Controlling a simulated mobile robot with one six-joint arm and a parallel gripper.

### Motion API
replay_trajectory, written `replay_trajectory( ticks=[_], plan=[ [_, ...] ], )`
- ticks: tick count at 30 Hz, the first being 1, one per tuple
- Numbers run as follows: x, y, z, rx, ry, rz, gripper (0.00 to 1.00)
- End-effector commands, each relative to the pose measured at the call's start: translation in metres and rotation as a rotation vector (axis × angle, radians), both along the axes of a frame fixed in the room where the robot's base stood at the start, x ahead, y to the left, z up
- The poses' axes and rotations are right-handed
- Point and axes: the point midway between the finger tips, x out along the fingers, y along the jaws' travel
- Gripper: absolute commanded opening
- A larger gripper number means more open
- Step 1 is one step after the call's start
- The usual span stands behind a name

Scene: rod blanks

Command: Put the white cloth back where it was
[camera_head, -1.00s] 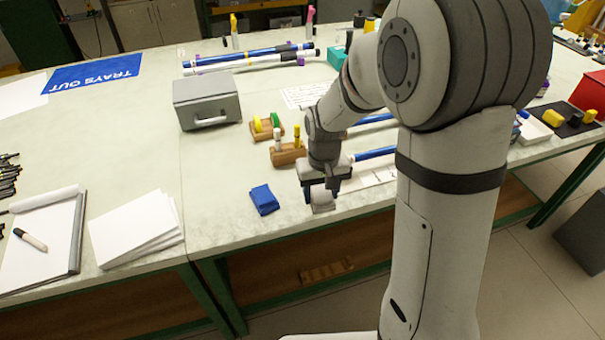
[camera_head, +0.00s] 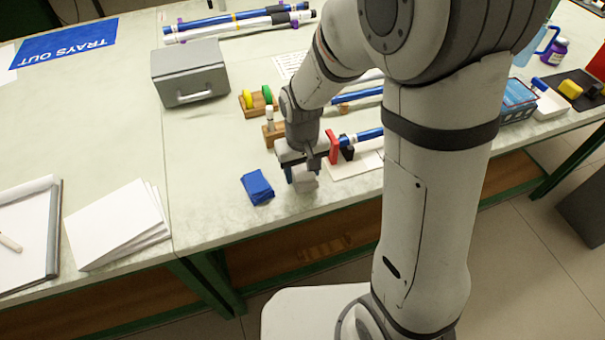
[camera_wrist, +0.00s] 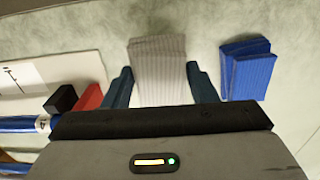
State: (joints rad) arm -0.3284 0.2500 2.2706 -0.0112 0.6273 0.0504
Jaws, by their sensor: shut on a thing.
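The white cloth (camera_head: 306,182), a folded pale grey-white ribbed stack, is between the two fingers of my gripper (camera_head: 302,172) near the front edge of the table. In the wrist view my gripper (camera_wrist: 159,72) is shut on the cloth (camera_wrist: 158,55), whose far part sticks out beyond the fingertips. I cannot tell whether its underside touches the table. A folded blue cloth (camera_head: 257,187) lies just left of my gripper in the head view. It is on the right in the wrist view (camera_wrist: 247,70), apart from the finger.
A red block (camera_head: 333,147) and a black block (camera_head: 348,148) stand by a blue rod (camera_head: 369,135) close right of my gripper, by a white sheet (camera_head: 352,168). Wooden holders (camera_head: 273,134) and a grey box (camera_head: 190,73) are behind.

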Motion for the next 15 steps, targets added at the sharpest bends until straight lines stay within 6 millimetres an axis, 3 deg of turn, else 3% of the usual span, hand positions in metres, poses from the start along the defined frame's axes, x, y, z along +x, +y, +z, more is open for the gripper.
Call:
replay_trajectory(
  ticks=[4, 15],
  plan=[
    [0.000, -0.001, -0.018, -0.001, 0.003, -0.001, 0.31],
    [0.000, -0.001, -0.023, 0.000, 0.000, -0.003, 0.31]
  ],
)
